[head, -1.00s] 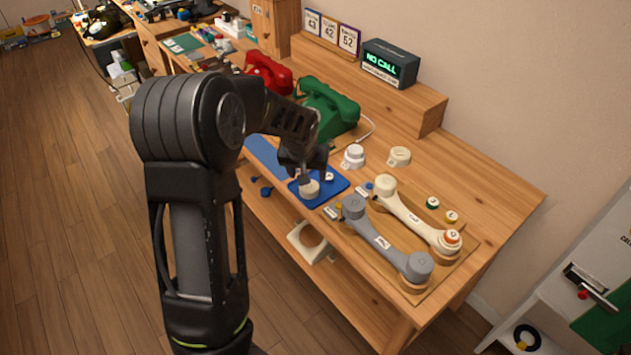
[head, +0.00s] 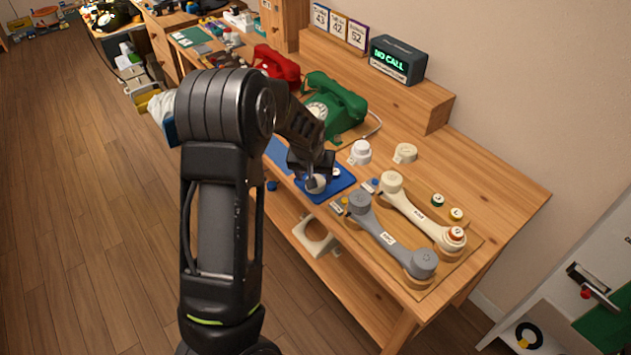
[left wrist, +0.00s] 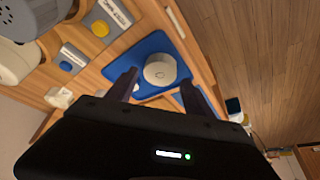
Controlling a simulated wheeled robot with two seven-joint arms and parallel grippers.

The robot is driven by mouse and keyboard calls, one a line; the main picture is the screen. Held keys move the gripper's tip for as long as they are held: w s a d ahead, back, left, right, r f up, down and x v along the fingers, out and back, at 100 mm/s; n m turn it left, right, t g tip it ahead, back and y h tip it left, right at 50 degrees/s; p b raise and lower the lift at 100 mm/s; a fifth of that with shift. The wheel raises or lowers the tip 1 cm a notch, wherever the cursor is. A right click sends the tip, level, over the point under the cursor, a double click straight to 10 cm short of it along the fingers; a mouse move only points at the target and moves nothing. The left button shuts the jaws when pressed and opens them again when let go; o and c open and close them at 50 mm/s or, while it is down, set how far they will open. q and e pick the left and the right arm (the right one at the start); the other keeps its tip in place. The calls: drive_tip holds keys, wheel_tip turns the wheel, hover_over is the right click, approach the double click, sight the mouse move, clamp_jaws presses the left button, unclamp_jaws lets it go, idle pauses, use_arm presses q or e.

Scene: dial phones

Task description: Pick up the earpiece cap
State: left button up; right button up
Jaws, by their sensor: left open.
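A round cream cap (head: 316,187), which looks like the earpiece cap, lies on a blue mat (head: 342,185) at the table's front edge. It also shows in the left wrist view (left wrist: 160,70), on the blue mat (left wrist: 150,42). My left gripper (head: 312,180) is just above the cap and partly hides it in the head view. In the left wrist view the fingers (left wrist: 159,78) are apart, one to each side of the cap, and not visibly touching it. My right gripper is not in view.
Grey (head: 388,237) and cream (head: 420,213) handsets lie on a wooden board to the right. A white cap (head: 360,152) and a cream ring (head: 405,153) stand behind the mat. A green phone (head: 335,103) and a red phone (head: 275,64) stand farther back.

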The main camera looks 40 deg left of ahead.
use_arm(q)
drive_tip(key=x, duration=0.3)
drive_tip(key=shift+f, duration=0.2)
drive_tip(key=shift+c, duration=0.5)
drive_tip(key=c, duration=0.9)
drive_tip(key=shift+o, duration=0.2)
drive_tip(key=shift+r, duration=0.15)
wheel_tip(320, 180, up, 10)
drive_tip(key=b, duration=0.1)
